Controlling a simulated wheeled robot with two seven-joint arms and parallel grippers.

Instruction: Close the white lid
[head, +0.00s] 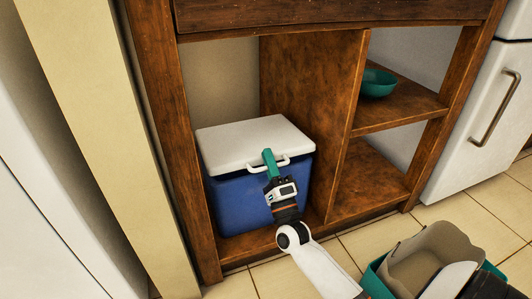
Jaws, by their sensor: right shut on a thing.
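A blue cooler box (238,196) stands in the left bay of the wooden shelving. Its white lid (248,140) lies on top of the box and looks flat, but I cannot tell whether it is fully seated. A white handle (284,161) shows at the lid's front edge. My right gripper (270,160) is at the front of the lid, with its teal fingers shut at the handle. The fingers hide part of the handle and the lid's front edge. My left gripper is not in view.
The wooden shelving (310,90) encloses the cooler, with a divider close on its right. A teal bowl (378,84) sits on the upper right shelf. A white fridge (480,120) stands at right. A beige-lined teal bin (425,255) is at lower right.

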